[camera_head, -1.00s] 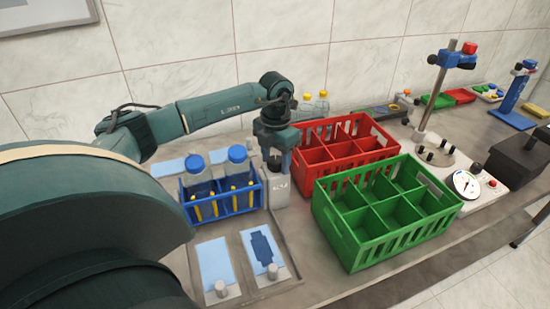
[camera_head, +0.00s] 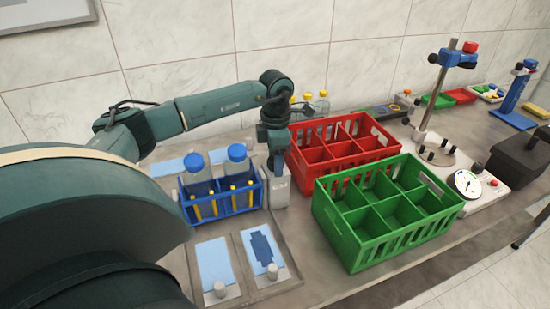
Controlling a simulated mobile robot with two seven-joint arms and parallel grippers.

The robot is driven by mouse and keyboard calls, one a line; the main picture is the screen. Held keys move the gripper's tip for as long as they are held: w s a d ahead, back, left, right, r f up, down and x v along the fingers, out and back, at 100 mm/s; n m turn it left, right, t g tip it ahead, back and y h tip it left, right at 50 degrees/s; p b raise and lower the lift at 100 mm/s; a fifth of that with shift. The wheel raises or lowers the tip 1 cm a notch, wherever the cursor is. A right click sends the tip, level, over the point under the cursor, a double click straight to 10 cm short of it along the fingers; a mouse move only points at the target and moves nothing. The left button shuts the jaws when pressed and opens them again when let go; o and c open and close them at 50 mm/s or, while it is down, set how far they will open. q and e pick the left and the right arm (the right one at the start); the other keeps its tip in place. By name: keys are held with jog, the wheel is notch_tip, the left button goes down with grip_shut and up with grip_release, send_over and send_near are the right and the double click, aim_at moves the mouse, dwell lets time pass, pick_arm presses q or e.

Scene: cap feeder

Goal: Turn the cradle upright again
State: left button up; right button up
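My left arm reaches in from the left, and its gripper (camera_head: 277,166) points down just behind the top of a small pale grey block (camera_head: 275,188). The fingertips are partly hidden, so I cannot see whether they are spread or closed, or whether they touch the block. The block stands right beside a blue rack (camera_head: 226,205) that holds two clear bottles with blue caps and several yellow pieces. I cannot tell for sure which object is the cradle; the grey block is the one at the gripper. My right gripper is not in view.
A red divided crate (camera_head: 308,172) stands close right of the gripper, with a green crate (camera_head: 372,238) in front of it. Light blue plates (camera_head: 214,264) lie in front of the rack. A stand with a dial (camera_head: 467,184) is at the right.

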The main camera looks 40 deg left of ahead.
pick_arm(q)
jog(key=c, duration=0.8)
jog(key=shift+r+n+p, duration=0.1)
jog(key=shift+n+p, duration=0.2)
jog(key=shift+n, duration=0.4)
jog(key=shift+c, duration=0.2)
jog(key=shift+n, duration=1.1)
jog(key=o, duration=0.9)
jog(key=shift+o, duration=0.3)
jog(key=shift+o, duration=0.8)
jog(key=shift+r+p, duration=2.8)
jog(key=shift+r, duration=0.65)
